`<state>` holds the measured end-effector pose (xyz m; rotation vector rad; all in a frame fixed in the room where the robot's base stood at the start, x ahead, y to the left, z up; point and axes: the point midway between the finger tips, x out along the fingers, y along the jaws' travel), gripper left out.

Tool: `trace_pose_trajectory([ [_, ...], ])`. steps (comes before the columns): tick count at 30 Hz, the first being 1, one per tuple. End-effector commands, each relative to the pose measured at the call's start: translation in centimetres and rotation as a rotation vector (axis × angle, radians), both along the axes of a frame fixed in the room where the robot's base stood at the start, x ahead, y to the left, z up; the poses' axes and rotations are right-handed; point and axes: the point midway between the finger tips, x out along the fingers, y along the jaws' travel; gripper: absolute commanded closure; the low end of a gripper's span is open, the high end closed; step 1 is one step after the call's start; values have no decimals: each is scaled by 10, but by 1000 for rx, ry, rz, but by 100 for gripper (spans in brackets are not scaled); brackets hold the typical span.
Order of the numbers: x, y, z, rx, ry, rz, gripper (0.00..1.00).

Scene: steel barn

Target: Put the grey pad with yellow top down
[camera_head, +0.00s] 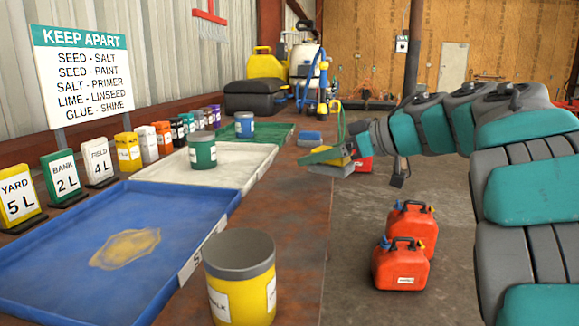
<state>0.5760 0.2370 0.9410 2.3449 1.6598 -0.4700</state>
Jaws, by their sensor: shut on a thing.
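The grey pad with yellow top (338,161) is at the bench's right edge in the head view. Its yellow top shows just under the gripper and its grey lower part shows beneath. My gripper (326,154), with green fingers, is shut on the pad. The fingers hide part of it. I cannot tell whether the pad touches the bench or is held just above it.
A blue-topped pad (310,136) lies behind on the rusty bench (290,205). Blue (60,222), white (250,165) and green (275,131) trays line the left. A yellow tin (240,290) stands in front. Red fuel cans (401,265) stand on the floor.

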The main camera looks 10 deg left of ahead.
Motion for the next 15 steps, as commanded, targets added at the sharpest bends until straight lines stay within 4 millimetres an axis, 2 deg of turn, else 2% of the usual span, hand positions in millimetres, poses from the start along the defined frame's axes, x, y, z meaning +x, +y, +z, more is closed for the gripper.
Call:
trace_pose_trajectory([
  [15,71,58,-10,2,1,6,86],
])
